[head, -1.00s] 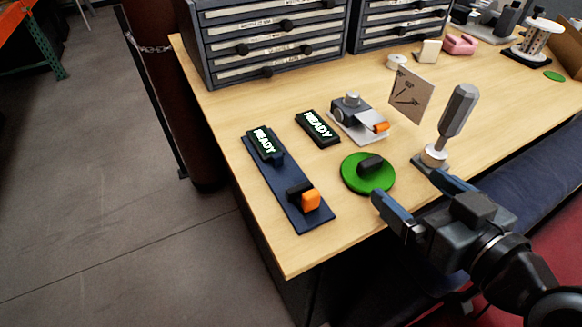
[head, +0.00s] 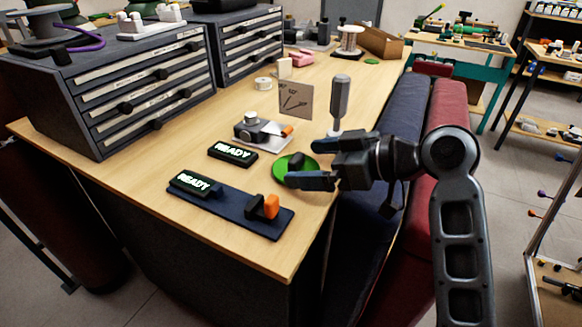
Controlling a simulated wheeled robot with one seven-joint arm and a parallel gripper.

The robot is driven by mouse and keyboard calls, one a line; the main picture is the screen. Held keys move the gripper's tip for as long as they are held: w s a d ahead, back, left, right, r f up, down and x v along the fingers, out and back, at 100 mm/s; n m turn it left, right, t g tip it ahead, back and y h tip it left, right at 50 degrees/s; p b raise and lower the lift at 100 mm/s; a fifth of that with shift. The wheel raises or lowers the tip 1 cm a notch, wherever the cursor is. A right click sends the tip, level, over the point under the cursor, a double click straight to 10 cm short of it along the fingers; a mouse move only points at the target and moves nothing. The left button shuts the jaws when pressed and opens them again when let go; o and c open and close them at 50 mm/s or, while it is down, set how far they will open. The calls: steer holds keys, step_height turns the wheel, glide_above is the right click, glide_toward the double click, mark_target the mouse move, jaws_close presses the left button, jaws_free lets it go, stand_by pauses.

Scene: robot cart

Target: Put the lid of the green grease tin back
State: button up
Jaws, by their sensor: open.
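A green round lid (head: 281,169) with a dark knob (head: 297,160) lies flat on the wooden bench near its front right edge. My gripper (head: 303,164) is open and empty. It reaches in from the right, and in the picture its two fingers lie on either side of the knob, partly covering the lid. I cannot tell how high the fingers are above it. A small flat green disc (head: 371,61) lies far back on the bench. No open green tin can be made out.
A dark blue board (head: 230,209) with an orange-tipped clamp lies in front of the lid. Drawer cabinets (head: 130,85) line the left.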

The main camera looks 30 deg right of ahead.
mark_target(301, 161)
steer(key=shift+x, duration=1.9)
steer(key=shift+w+r, duration=0.1)
steer(key=shift+c, duration=0.4)
steer(key=c, duration=0.8)
steer(key=shift+r, duration=0.1)
